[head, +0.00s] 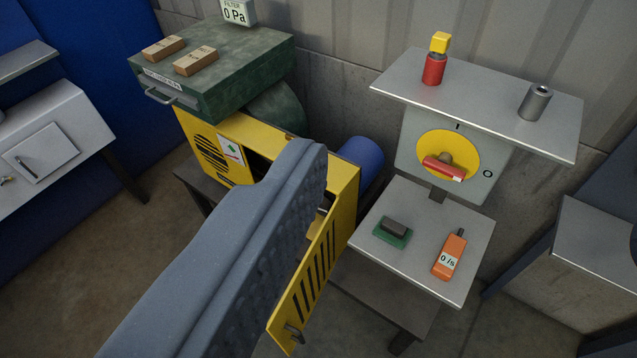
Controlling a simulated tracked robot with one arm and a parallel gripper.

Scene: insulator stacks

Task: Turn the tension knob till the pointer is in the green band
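A yellow machine housing (345,192) stands in the middle with its slotted yellow door (318,268) swung open. A small light-coloured part (322,211) shows in the opening, too covered to identify. No tension knob, pointer or green band can be made out. My gripper (303,158) shows as a large blue-grey finger with a dimpled side, reaching from the lower left to the middle, in front of the housing. I see only this one finger, so its opening is unclear. It hides much of the housing's interior.
A red rotary handle (443,168) on a yellow disc, marked I and O, is at the right. Below, a grey shelf (400,208) bears an orange meter reading 0 /s (449,258). A green filter drawer unit (250,60) stands behind left. Floor at lower left is clear.

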